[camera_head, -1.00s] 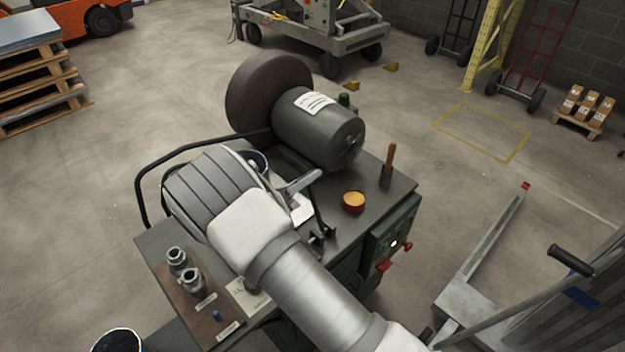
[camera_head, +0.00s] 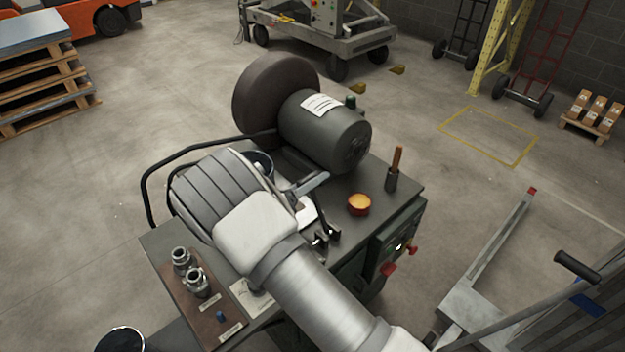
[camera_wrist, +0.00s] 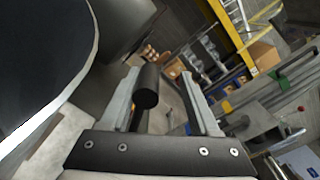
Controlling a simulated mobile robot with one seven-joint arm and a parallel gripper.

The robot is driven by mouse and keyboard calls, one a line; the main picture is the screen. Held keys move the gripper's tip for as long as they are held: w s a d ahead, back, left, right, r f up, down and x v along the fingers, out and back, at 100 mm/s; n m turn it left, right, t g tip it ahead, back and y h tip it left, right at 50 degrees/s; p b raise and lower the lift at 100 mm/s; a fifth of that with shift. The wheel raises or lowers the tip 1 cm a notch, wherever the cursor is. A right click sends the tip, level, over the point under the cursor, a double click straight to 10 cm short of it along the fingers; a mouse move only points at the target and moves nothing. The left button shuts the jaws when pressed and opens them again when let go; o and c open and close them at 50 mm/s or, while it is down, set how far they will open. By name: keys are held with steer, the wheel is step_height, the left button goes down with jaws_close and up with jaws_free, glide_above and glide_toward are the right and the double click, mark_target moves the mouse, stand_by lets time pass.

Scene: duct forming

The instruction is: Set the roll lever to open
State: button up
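My gripper (camera_wrist: 160,76) is open in the wrist view, with its two light grey fingers apart. A black cylindrical grip (camera_wrist: 147,86) shows between the fingers, nearer the left one, with a gap to the right one. It looks like a lever's handle, but I cannot tell whether it is the roll lever or whether a finger touches it. In the head view my arm hides most of the gripper; one light grey finger (camera_head: 312,184) shows over the machine bench (camera_head: 388,215). No lever is clearly visible there, and no open marking is readable.
A dark motor-like cylinder (camera_head: 325,130) and large brown disc (camera_head: 262,92) stand at the bench's back. A wooden-handled tool (camera_head: 396,165), a round orange-topped item (camera_head: 359,204) and metal fittings (camera_head: 197,283) are on the bench. A pallet jack (camera_head: 490,265) stands to the right.

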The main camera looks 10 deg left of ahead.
steer(key=b+v, duration=0.1)
steer(key=v, duration=1.6)
steer(key=shift+s, duration=0.2)
steer(key=shift+a, duration=0.15)
steer(key=d+r+m+g+y, duration=0.1)
steer(key=d+r+m+g, duration=0.6)
steer(key=d, duration=0.5)
steer(key=d+r+m+g+y, duration=0.1)
steer(key=d+r+m+g, duration=0.45)
steer(key=d+m, duration=0.55)
steer(key=s+d+r+m+t+y, duration=0.2)
steer(key=s+d+r+m+y, duration=0.2)
steer(key=m, duration=0.5)
steer(key=s+d+r+m+t+y, duration=0.2)
steer(key=s+d+r+m+y, duration=0.3)
steer(key=s+d+m, duration=0.3)
steer(key=s+m, duration=0.1)
steer(key=s, duration=0.2)
steer(key=shift+d+m, duration=0.3)
steer(key=shift+a, duration=0.15)
